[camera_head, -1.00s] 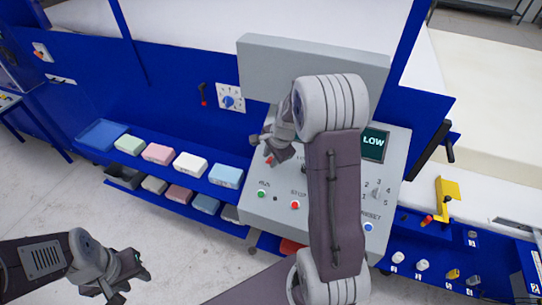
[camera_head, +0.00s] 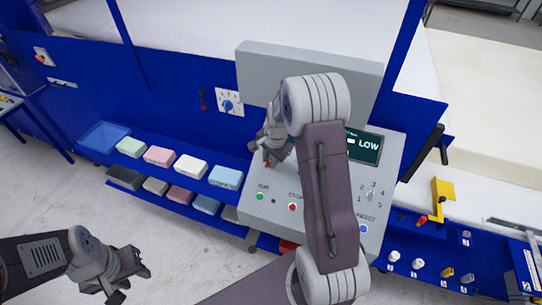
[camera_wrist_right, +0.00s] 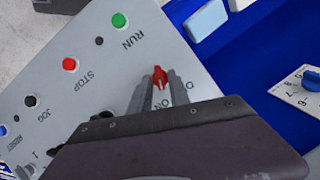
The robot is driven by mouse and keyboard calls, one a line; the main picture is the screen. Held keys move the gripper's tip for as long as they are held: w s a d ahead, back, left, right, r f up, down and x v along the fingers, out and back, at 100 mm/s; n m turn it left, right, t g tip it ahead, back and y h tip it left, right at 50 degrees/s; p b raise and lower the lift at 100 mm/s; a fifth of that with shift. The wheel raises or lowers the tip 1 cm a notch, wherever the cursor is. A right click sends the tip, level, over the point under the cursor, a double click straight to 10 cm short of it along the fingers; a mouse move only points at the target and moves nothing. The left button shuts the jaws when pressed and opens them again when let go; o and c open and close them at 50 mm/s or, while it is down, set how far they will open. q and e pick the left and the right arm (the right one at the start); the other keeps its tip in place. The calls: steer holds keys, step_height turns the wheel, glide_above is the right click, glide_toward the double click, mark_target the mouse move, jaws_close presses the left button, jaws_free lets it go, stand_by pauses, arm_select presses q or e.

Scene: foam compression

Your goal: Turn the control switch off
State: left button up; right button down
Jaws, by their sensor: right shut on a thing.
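The red control switch (camera_wrist_right: 160,77) is a small knob on the sloped grey panel, beside the printed ON label, in the right wrist view. In the head view it is a red spot (camera_head: 267,164) at the panel's left side, mostly hidden by my gripper. My right gripper (camera_wrist_right: 161,94) is shut on the switch, with a finger on either side of it. In the head view this gripper (camera_head: 268,158) reaches down to the panel. My left gripper (camera_head: 131,280) hangs at the lower left, empty and apparently open, far from the panel.
The grey control panel (camera_head: 262,215) also has a green RUN button (camera_wrist_right: 119,20), a red STOP button (camera_wrist_right: 69,64) and a blue RESET button (camera_head: 364,229). Its screen (camera_head: 366,146) shows LOW. A blue rack (camera_head: 103,137) with pastel foam blocks stands to the left.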

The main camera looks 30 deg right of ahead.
steer(key=shift+s+a+f+n+g+p, duration=0.1)
steer(key=shift+a+n+g+p, duration=0.25)
steer(key=shift+n, duration=0.55)
steer(key=shift+f+n+g+h+p, duration=0.15)
steer(key=shift+n+g+h+p, duration=0.35)
steer(key=shift+n, duration=0.7)
steer(key=n+g+h, duration=0.1)
steer(key=n, duration=0.2)
steer(key=shift+a+f, duration=0.1)
arm_select(q)
steer(key=shift+w+a+r+b, duration=0.1)
steer(key=shift+r+b, duration=0.45)
steer(key=shift+r, duration=0.05)
arm_select(e)
steer(key=shift+w+a+n+g+h, duration=0.15)
steer(key=shift+n+g+h, duration=0.2)
steer(key=shift+n, duration=0.65)
steer(key=shift+w+n+g+h, duration=0.15)
steer(key=shift+n+h, duration=0.3)
steer(key=shift+n, duration=0.55)
steer(key=c, duration=1.5)
jaws_free()
